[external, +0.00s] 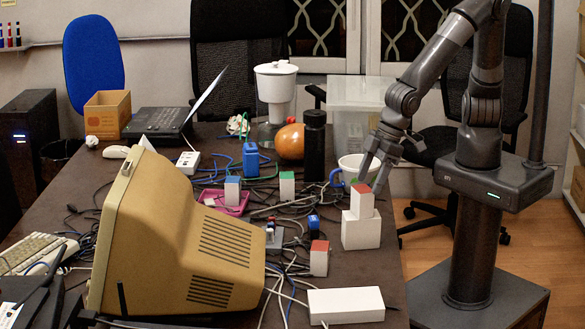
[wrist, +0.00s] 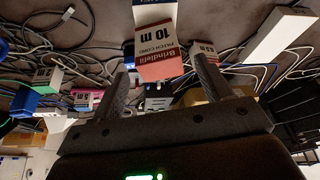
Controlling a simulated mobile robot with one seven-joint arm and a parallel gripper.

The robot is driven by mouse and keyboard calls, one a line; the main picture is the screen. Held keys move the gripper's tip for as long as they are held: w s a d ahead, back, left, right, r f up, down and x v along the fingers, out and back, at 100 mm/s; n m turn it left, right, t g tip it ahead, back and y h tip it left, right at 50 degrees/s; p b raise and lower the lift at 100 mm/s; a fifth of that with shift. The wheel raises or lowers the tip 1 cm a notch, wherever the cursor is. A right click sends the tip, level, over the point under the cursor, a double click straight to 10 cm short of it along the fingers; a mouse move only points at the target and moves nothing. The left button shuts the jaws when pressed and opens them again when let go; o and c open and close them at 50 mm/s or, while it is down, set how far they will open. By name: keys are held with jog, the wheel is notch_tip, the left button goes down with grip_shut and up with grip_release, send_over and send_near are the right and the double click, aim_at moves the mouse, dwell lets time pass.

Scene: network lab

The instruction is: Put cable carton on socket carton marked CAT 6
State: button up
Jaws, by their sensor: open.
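A cable carton with a red label (external: 361,201) stands on a larger white carton (external: 361,232) at the table's right edge. In the wrist view the cable carton (wrist: 160,65) reads "Brindlefit 10 m patch cord". No CAT 6 mark is legible on the white carton in the external view. My gripper (external: 373,182) is open just above and beside the cable carton. In the wrist view its fingertips (wrist: 160,66) lie to either side of the cable carton, with visible gaps. Whether they touch it cannot be told from the external view.
Another red-topped carton (external: 319,260), a blue-topped carton (external: 232,190) and a green-topped carton (external: 287,186) stand among loose cables. A white mug (external: 352,163) and a black bottle (external: 314,145) are behind my gripper. A long white box (external: 345,304) lies in front.

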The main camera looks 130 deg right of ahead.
jog(key=s+d+r+n, duration=0.1)
jog(key=s+r, duration=0.5)
jog(key=s, duration=0.4)
jog(key=s+d+r+n+t+y, duration=0.1)
jog(key=s+r+n, duration=0.1)
jog(key=s+r, duration=0.4)
jog(key=s+d+r+n, duration=0.1)
jog(key=s+r, duration=0.5)
jog(key=s, duration=0.8)
jog(key=shift+s+r+n+y, duration=0.3)
jog(key=shift+r+y, duration=0.05)
jog(key=shift+y, duration=0.05)
